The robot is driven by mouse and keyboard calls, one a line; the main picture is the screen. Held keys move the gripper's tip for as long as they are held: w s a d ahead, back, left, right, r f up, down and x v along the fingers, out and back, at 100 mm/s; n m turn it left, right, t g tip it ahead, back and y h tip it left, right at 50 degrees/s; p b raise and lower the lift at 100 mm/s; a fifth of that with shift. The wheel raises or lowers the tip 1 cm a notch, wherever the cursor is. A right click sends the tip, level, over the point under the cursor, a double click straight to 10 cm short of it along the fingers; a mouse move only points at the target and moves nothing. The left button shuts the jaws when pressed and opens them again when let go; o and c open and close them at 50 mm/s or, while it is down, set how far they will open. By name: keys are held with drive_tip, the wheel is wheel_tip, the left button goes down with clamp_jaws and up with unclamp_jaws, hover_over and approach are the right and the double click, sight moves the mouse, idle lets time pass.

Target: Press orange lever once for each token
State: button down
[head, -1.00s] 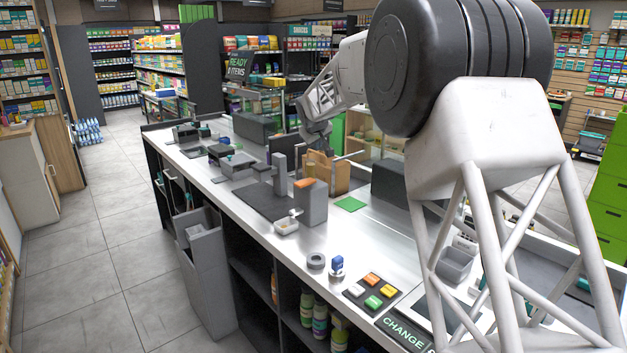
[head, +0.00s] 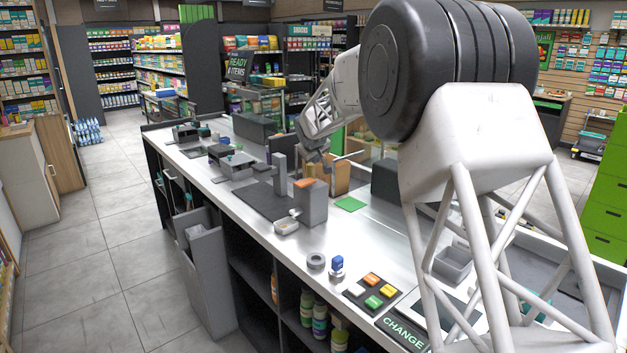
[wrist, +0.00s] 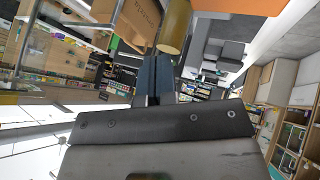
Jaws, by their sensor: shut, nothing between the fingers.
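A grey box-shaped dispenser with an orange top piece (head: 304,183) stands on the counter in the head view. A small pale tray (head: 287,227) sits at the foot of the dispenser. My gripper (head: 318,156) is above and behind the dispenser, close to a wooden box, apart from the orange piece. Its dark fingers (wrist: 154,72) are together and empty in the wrist view. I cannot make out any tokens.
A green mat (head: 350,204) lies to the right. Nearer are a grey ring (head: 316,261), a blue-topped stamp (head: 337,265) and a pad of coloured buttons (head: 372,292). The counter between is clear.

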drive_tip(key=shift+s+a+f, duration=0.15)
drive_tip(key=shift+f, duration=1.55)
drive_tip(key=shift+s+a+f, duration=0.1)
drive_tip(key=shift+s+f, duration=0.05)
drive_tip(key=shift+f, duration=1.1)
idle(2.2)
drive_tip(key=shift+r, duration=1.15)
drive_tip(key=shift+r, duration=0.15)
drive_tip(key=shift+w+d+r, duration=0.15)
drive_tip(key=shift+r, duration=0.65)
drive_tip(key=shift+w+d+r, duration=0.1)
drive_tip(key=shift+r, duration=0.65)
drive_tip(key=shift+w+d+r, duration=0.15)
drive_tip(key=shift+r, duration=0.65)
